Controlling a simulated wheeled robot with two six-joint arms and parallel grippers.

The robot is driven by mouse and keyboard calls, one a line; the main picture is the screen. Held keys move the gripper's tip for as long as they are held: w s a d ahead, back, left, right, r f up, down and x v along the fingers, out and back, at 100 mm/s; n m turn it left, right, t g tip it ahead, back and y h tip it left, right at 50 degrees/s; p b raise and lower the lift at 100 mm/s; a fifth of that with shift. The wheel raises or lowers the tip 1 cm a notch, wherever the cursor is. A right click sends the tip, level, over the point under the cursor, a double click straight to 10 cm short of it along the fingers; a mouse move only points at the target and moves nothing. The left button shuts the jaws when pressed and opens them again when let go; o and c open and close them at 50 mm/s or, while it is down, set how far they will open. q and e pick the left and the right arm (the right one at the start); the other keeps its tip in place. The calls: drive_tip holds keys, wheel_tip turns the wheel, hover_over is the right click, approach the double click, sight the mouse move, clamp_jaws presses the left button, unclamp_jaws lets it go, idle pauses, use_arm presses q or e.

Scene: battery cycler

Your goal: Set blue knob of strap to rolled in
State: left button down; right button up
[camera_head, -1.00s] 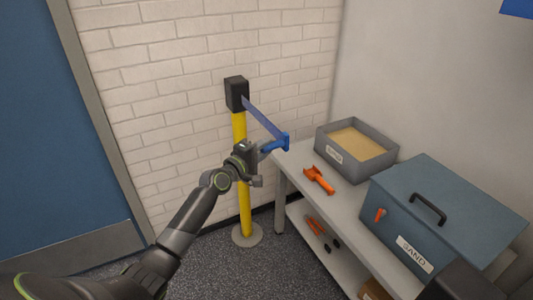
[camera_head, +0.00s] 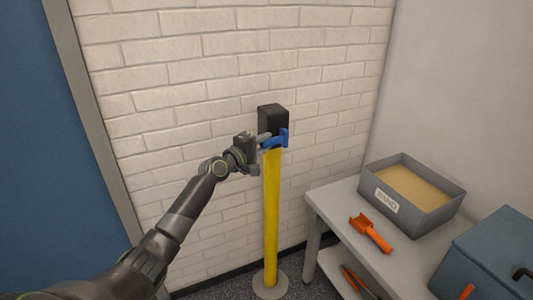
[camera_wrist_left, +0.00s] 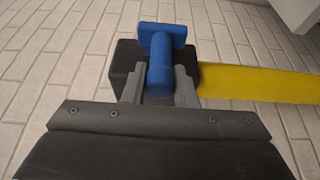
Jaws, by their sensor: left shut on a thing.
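The blue knob (camera_head: 275,140) of the strap is close in front of the black strap housing (camera_head: 273,118), which sits on top of a yellow post (camera_head: 271,215). No length of strap shows between knob and housing in the head view. My left gripper (camera_head: 262,143) is shut on the knob's stem from the left. In the left wrist view the blue knob (camera_wrist_left: 161,62) stands between the two grey fingers (camera_wrist_left: 160,90), with the black housing (camera_wrist_left: 124,62) right behind it. Whether knob and housing touch, I cannot tell. My right gripper is not in view.
A white brick wall (camera_head: 190,120) is behind the post. At right, a grey table (camera_head: 335,205) bears a grey sand box (camera_head: 440,212), an orange scoop (camera_head: 372,235) and a blue-grey chest (camera_head: 490,250). A blue door (camera_head: 40,150) is at left.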

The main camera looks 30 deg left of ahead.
use_arm(q)
drive_tip(key=shift+w+a+f, duration=0.2)
drive_tip(key=shift+w+a, duration=0.2)
drive_tip(key=shift+a, duration=0.15)
drive_tip(key=shift+r, duration=0.25)
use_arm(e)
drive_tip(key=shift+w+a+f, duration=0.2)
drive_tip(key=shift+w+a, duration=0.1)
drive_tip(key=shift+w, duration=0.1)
use_arm(q)
drive_tip(key=c, duration=1.4)
unclamp_jaws()
drive_tip(key=shift+a, duration=0.15)
drive_tip(key=shift+o, duration=1.2)
drive_tip(key=shift+w+f, duration=0.1)
drive_tip(key=shift+w, duration=0.05)
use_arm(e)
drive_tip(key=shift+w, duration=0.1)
